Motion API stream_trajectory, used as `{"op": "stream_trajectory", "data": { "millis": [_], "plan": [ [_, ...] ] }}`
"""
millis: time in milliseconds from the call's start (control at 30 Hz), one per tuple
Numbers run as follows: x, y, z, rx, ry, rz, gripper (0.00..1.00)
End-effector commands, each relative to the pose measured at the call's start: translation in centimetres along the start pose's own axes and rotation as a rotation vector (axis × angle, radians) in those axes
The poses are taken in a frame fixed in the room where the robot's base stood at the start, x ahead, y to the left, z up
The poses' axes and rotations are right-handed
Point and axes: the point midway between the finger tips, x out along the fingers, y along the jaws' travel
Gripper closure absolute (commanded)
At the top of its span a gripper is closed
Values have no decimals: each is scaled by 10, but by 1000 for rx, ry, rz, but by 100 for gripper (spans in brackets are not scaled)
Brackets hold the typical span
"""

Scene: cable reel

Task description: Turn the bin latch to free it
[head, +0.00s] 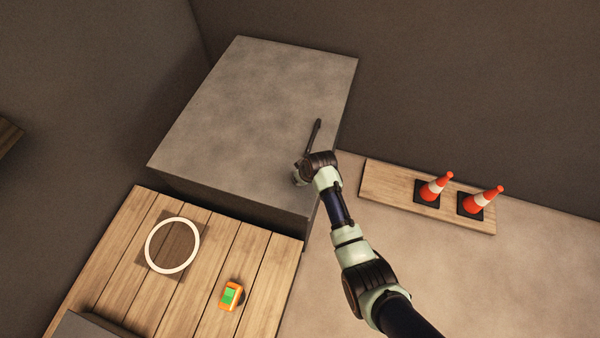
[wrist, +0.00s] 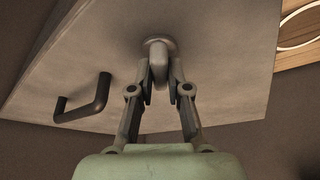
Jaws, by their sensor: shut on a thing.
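The bin (head: 260,100) is a large grey box. The bin latch (wrist: 158,46) is a small grey knob with a round base and a short tab, on the bin's grey face in the wrist view. My gripper (wrist: 162,75) has its two fingers on either side of the latch tab and is shut on it. In the head view my gripper is mostly hidden by my wrist, over the bin's near right part. A dark bar handle (wrist: 88,104) stands on the same face, left of the latch; it also shows in the head view (head: 315,131).
A wooden pallet (head: 110,240) lies in front of the bin with a white ring (head: 149,246) and an orange device with a green screen (head: 231,296). The floor between is clear.

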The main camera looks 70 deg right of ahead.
Motion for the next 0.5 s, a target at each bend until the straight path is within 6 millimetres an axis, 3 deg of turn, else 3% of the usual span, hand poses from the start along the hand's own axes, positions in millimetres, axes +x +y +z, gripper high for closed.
{"op": "stream_trajectory", "data": {
  "millis": [500],
  "plan": [
    [-1,-3,-2,448,0,187,100]
  ]
}}
